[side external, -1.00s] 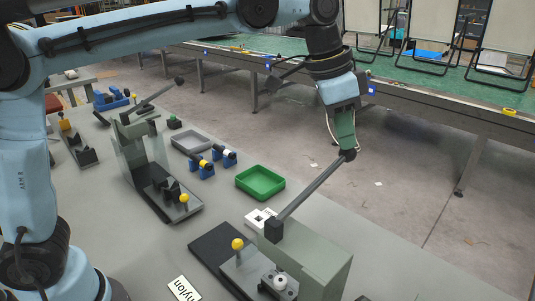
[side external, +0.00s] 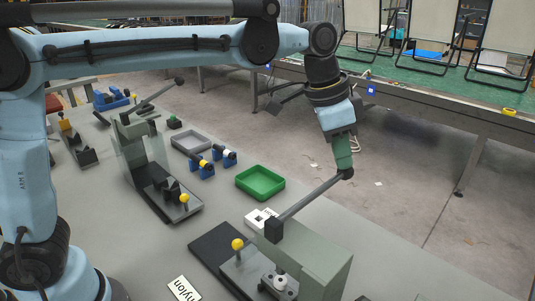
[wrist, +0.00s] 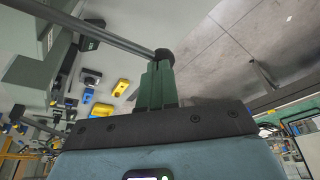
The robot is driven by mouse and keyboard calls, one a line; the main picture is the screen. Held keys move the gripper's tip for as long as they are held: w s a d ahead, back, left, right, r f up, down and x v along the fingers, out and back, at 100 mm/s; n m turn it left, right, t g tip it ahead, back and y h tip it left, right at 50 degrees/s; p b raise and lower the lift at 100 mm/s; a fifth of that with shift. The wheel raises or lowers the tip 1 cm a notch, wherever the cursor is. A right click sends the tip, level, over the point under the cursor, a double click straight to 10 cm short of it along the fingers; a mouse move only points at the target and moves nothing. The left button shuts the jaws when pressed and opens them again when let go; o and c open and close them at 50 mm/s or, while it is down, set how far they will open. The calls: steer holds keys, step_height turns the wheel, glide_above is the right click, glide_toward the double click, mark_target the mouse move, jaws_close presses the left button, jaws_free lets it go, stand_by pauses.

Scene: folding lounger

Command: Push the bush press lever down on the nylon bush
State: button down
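The near bush press (side external: 318,262) is a grey-green frame with a long grey lever (side external: 310,199) slanting up to a dark round knob. The knob (side external: 346,173) also shows in the wrist view (wrist: 164,54). My gripper (side external: 344,166) points down with its green fingers at the top of the knob, touching or nearly so. In the wrist view the fingers (wrist: 157,70) are close together, with the knob just beyond their tips. A white bush (side external: 280,281) sits in the dark fixture at the press foot, partly covered from above by a dark part.
A "nylon" card (side external: 184,289) lies beside the press's dark base. A yellow-knobbed pin (side external: 237,244) stands on that base. A green tray (side external: 260,183) and a grey tray (side external: 192,141) lie behind. A second press (side external: 146,160) stands to the left. Floor shows beyond the table edge.

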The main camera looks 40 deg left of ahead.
steer(key=shift+f, duration=1.7)
steer(key=shift+r, duration=0.1)
step_height(320, 180, up, 10)
steer(key=shift+s, duration=0.15)
stand_by(0.6)
step_height(320, 180, up, 7)
stand_by(0.7)
steer(key=shift+s, duration=0.1)
